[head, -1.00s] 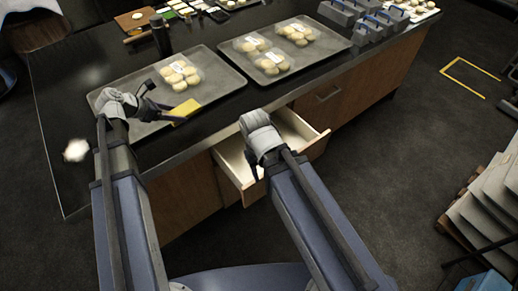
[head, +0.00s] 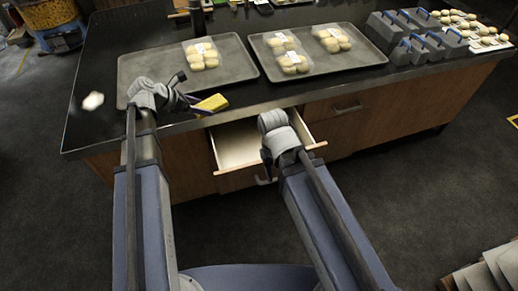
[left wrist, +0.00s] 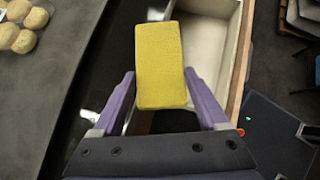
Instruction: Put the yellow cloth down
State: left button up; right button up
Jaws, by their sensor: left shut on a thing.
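The yellow cloth (head: 210,103), a flat block shape, is held by my left gripper (head: 194,102) near the counter's front edge, by the front of the left tray. In the left wrist view the cloth (left wrist: 160,65) lies between the two purple fingers of my left gripper (left wrist: 163,95), with the open drawer (left wrist: 208,45) beyond it. My right gripper (head: 270,158) is at the front of the open drawer (head: 238,143); its fingers are mostly hidden by its own wrist.
The left tray (head: 140,68) holds a pack of buns (head: 203,58); the right tray (head: 355,52) holds more packs. Grey carriers (head: 405,35) stand at the counter's right. A pale lump (head: 92,101) lies at the left end. The counter front has a narrow bare strip.

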pick_arm(q)
jog(key=d+f+b, duration=0.5)
jog(key=d+f, duration=0.1)
jog(key=d, duration=0.3)
jog(key=d+f+b, duration=0.5)
jog(key=d+f, duration=0.1)
jog(key=d, duration=0.3)
jog(key=f+b, duration=1.3)
jog(key=b, duration=0.1)
jog(key=shift+s+a+f, duration=0.15)
jog(key=shift+a+f, duration=0.15)
jog(key=shift+f, duration=0.05)
jog(key=shift+r, duration=0.15)
jog(key=shift+w+a, duration=0.1)
jog(key=shift+w, duration=0.2)
jog(key=w, duration=0.2)
jog(key=w+a, duration=0.1)
jog(key=w, duration=0.1)
jog(key=shift+a, duration=0.1)
jog(key=shift+s+f+b, duration=0.4)
jog(key=shift+f+b, duration=0.25)
jog(key=shift+f, duration=0.1)
jog(key=shift+r, duration=0.1)
